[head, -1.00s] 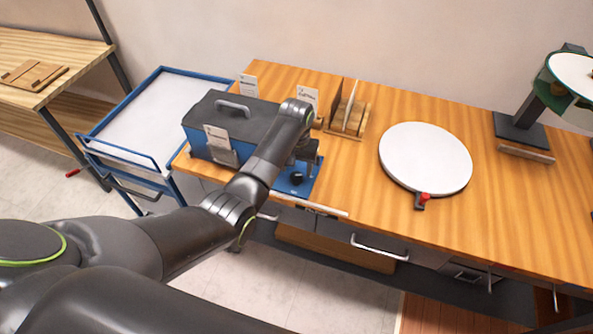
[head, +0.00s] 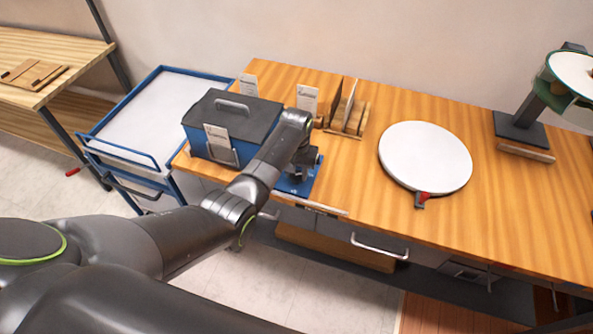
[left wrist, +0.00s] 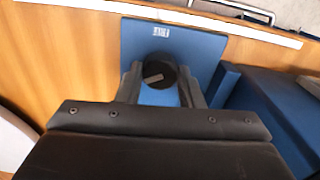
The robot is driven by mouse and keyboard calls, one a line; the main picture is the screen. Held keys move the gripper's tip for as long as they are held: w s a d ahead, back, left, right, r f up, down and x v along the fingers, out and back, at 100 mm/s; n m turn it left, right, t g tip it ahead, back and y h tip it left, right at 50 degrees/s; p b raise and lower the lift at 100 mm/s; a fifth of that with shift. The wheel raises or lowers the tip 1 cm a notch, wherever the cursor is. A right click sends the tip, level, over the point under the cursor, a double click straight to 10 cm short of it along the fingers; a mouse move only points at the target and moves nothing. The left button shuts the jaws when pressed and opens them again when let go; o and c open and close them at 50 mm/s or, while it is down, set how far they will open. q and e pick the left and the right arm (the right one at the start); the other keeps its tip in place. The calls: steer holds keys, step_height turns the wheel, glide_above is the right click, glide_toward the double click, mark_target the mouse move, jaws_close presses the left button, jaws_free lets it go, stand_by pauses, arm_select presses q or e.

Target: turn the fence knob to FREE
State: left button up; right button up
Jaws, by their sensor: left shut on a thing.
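The fence knob is a round black knob (left wrist: 158,72) with a pale pointer bar, on a blue plate (left wrist: 208,47). In the left wrist view the bar lies slightly tilted across the knob. A small white label (left wrist: 160,31) is on the plate; I cannot read it. My left gripper (left wrist: 158,84) has one finger on each side of the knob and is shut on it. In the head view my left gripper (head: 300,172) is down at the blue plate (head: 309,183) and hides most of the knob. My right gripper is not in view.
A blue machine with a dark lid (head: 232,115) stands just left of the plate. Behind are a wooden rack (head: 346,122) and a white card (head: 307,98). A white round disc (head: 425,157) lies to the right. The wooden bench top (head: 350,180) between is clear.

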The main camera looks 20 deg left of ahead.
arm_select(q)
steer(key=shift+r+m+p, duration=0.15)
steer(key=shift+m+p, duration=0.6)
steer(key=shift+m, duration=0.25)
steer(key=m+p, duration=0.1)
steer(key=m, duration=0.1)
steer(key=shift+m, duration=0.3)
steer(key=m+p, duration=0.2)
steer(key=m, duration=0.1)
steer(key=shift+m, duration=0.3)
steer(key=m, duration=0.3)
steer(key=shift+m+p, duration=0.3)
steer(key=shift+p, duration=0.1)
steer(key=m, duration=0.5)
steer(key=shift+w, duration=0.1)
steer(key=m, duration=0.7)
